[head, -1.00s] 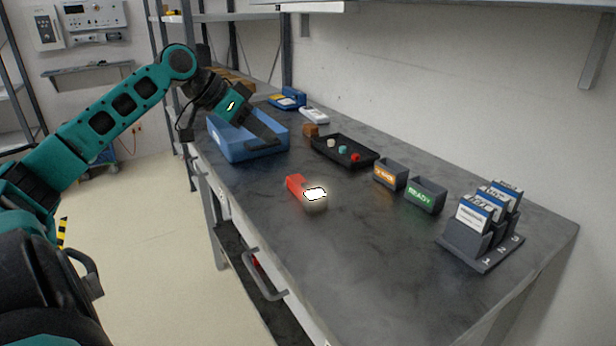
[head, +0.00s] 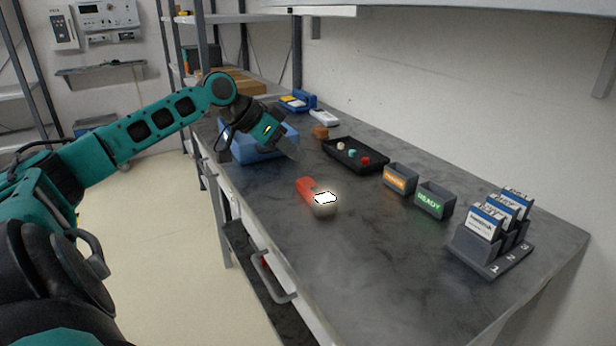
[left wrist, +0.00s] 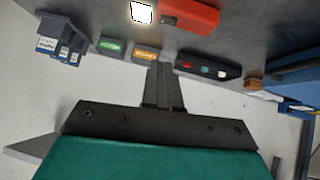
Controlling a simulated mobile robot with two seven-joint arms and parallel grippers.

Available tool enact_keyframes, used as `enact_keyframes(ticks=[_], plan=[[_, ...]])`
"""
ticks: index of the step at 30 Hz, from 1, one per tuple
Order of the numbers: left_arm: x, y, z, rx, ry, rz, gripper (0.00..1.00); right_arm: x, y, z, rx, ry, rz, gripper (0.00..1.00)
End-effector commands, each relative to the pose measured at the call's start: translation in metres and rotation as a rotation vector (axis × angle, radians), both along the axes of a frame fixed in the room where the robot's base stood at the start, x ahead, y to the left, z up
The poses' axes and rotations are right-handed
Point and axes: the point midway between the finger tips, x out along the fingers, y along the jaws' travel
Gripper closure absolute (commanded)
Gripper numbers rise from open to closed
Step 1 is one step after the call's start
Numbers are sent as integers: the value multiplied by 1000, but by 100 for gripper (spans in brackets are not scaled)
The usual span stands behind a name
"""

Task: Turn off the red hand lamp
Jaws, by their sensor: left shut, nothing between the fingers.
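The red hand lamp (head: 306,187) lies on the grey worktop (head: 400,255), its square head glowing white. It also shows at the top of the left wrist view (left wrist: 190,14), with the lit head to the left of the red body. My left gripper (head: 296,152) is in the air beside the blue crate, behind the lamp and apart from it. Its fingers are together and empty, and they show in the left wrist view (left wrist: 163,75). My right gripper is not in view.
A blue crate (head: 240,155) stands behind the lamp. A black tray (head: 375,170) with small coloured pieces, an orange-lit bin (head: 399,181), a green-lit READY bin (head: 434,201) and a numbered card rack (head: 480,248) line the wall side. The worktop around the lamp is clear.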

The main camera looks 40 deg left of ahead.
Motion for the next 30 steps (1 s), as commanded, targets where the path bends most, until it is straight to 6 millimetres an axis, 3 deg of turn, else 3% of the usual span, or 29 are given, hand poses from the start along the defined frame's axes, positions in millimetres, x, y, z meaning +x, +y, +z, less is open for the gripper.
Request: enact_keyframes(ticks=[10, 12, 18, 30], plan=[[30, -17, -31, -5, -3, -2, 100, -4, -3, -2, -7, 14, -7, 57], [28, -18, -47, -2, 5, -3, 100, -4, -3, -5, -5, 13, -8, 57], [27, -20, -68, -2, 3, -2, 100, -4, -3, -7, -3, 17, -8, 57], [27, -20, -72, -1, 0, -1, 100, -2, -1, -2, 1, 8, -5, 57]])
